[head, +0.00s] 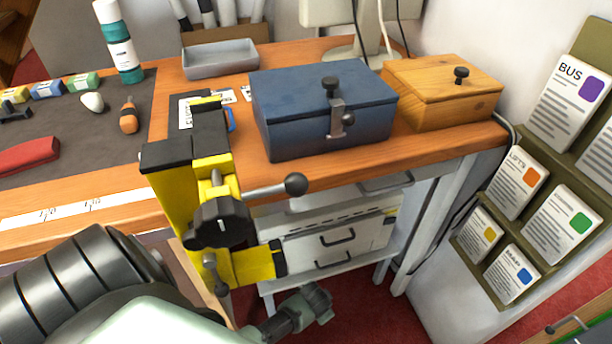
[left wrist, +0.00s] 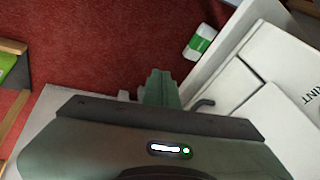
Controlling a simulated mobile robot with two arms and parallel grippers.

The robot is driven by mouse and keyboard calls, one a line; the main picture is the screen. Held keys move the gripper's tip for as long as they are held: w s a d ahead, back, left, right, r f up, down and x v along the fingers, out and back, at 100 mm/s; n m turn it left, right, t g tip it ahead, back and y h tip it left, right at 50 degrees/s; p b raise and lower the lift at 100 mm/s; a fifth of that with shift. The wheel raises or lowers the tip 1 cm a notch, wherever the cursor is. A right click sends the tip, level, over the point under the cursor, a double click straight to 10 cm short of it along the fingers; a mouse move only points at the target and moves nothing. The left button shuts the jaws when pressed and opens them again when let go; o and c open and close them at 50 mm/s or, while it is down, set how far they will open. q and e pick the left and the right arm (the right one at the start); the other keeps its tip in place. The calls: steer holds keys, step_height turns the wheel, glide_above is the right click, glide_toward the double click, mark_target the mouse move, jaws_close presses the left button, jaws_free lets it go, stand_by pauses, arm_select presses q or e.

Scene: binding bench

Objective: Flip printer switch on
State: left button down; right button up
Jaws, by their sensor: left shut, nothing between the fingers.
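The white printer (head: 330,239) stands on a low white shelf under the bench, with dark handles on its front. In the left wrist view a white body with partly cut-off print lettering (left wrist: 273,75) fills the right side. I cannot make out the printer's switch in either view. My left gripper (head: 322,301) is shut and empty, low in front of the shelf and apart from the printer in the head view. Its closed fingers show in the left wrist view (left wrist: 160,85), over the red carpet. My right gripper is not in view.
A yellow and black clamp (head: 195,190) on the bench edge partly blocks the printer's left side. A blue box (head: 310,105) and a wooden box (head: 440,90) stand on the bench above. A leaflet rack (head: 500,240) is at right. A green-white block (left wrist: 200,42) lies near the shelf.

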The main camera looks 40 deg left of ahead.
arm_select(q)
steer(key=shift+s+a+f, duration=0.1)
steer(key=shift+s+f, duration=0.2)
steer(key=shift+s, duration=0.25)
steer(key=shift+s+a+f, duration=0.1)
steer(key=shift+s+f, duration=0.15)
steer(key=shift+s, duration=0.25)
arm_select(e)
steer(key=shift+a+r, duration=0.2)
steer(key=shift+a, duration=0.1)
